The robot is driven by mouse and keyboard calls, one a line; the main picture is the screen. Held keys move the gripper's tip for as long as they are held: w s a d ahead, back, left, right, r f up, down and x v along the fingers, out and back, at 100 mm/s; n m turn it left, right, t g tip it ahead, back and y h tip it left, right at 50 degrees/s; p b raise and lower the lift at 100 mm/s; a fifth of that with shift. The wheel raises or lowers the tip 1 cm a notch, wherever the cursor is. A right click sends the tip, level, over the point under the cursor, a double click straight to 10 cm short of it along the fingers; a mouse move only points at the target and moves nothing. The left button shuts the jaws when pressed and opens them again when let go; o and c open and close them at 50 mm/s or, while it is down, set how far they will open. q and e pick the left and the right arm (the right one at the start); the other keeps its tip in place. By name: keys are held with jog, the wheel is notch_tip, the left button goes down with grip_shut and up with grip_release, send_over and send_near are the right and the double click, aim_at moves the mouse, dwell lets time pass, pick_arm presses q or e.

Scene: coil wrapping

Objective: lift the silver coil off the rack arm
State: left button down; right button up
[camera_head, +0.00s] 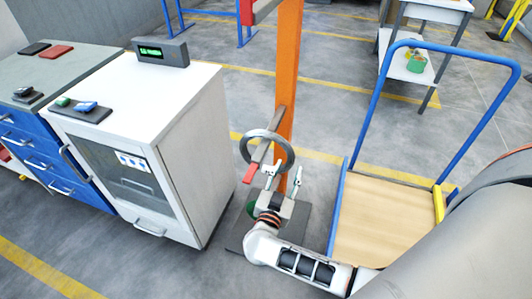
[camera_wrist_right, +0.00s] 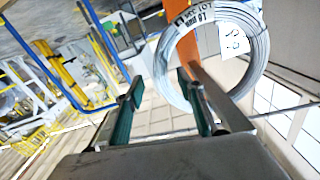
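The silver coil (camera_head: 246,146) hangs upright as a ring on the rack arm (camera_head: 261,155), which has a red tip and comes off an orange post (camera_head: 288,60). My right gripper (camera_head: 286,178) is just below and right of the coil, with its fingers pointing up. In the right wrist view the gripper (camera_wrist_right: 160,88) is open. The lower left side of the coil (camera_wrist_right: 162,75) shows in line with the gap between its fingers, and one finger overlaps the ring. I cannot tell whether they touch. My left gripper is out of view.
A white cabinet (camera_head: 185,130) with a small display (camera_head: 160,53) stands left of the post. A blue-handled cart (camera_head: 375,225) with a wooden deck stands at right, close to my right arm. A white side table (camera_head: 410,65) is at the back right.

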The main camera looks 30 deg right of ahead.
aim_at(289, 165)
jog(key=x, duration=0.2)
jog(key=shift+w+d+f, duration=0.1)
jog(key=shift+w+d, duration=0.1)
jog(key=shift+w, duration=0.15)
jog(key=shift+w+d, duration=0.3)
jog(key=shift+d, duration=0.05)
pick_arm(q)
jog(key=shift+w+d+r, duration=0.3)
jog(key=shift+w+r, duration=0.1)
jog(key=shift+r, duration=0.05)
pick_arm(e)
jog(key=c, duration=1.1)
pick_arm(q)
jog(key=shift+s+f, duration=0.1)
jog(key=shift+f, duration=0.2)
pick_arm(e)
jog(key=shift+r, duration=0.25)
